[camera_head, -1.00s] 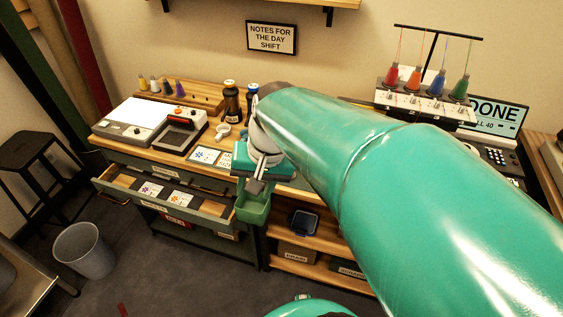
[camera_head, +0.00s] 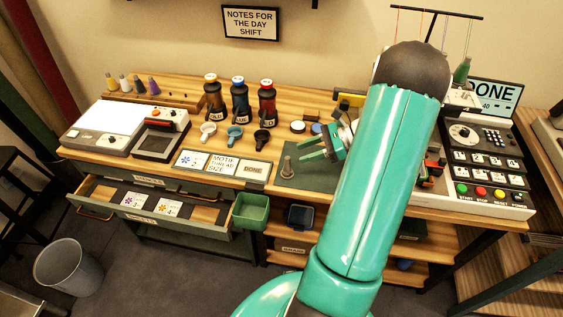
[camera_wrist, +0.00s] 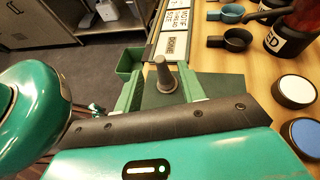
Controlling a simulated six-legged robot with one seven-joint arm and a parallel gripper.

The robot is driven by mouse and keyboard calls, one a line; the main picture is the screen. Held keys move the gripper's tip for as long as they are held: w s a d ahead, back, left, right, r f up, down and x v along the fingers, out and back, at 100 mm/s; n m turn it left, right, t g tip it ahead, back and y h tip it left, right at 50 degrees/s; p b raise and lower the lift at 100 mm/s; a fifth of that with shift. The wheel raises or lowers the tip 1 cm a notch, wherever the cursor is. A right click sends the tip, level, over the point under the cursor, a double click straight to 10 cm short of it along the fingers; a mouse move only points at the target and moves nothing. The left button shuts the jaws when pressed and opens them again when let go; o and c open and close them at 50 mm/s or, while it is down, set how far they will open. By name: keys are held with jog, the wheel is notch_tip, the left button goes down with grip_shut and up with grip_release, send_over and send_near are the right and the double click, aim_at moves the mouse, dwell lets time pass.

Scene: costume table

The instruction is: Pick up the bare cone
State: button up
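The bare cone (camera_head: 287,166) is a small grey cone with no thread on it. It stands upright on a dark green mat (camera_head: 300,180) at the table's front edge. My gripper (camera_head: 301,149) has green fingers, spread apart, just right of the cone and pointing towards it in the head view. In the wrist view the cone (camera_wrist: 165,76) appears between the two fingers of my gripper (camera_wrist: 162,82), with no visible contact. Its depth relative to the fingertips is hard to judge.
Motif cards (camera_head: 220,163) lie left of the mat. Scoops (camera_head: 234,132) and dark bottles (camera_head: 239,100) stand behind them. Round tubs (camera_wrist: 295,90) lie right of the cone in the wrist view. A green bin (camera_head: 250,210) hangs in front of the table. A keypad console (camera_head: 485,165) stands right.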

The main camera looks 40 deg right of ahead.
aim_at(287, 157)
jog(key=shift+s+d+f, duration=0.15)
jog(key=shift+f, duration=0.05)
jog(key=shift+a+f, duration=0.1)
jog(key=shift+a, duration=0.2)
jog(key=shift+x, duration=3.25)
jog(key=shift+d, duration=0.1)
grip_shut()
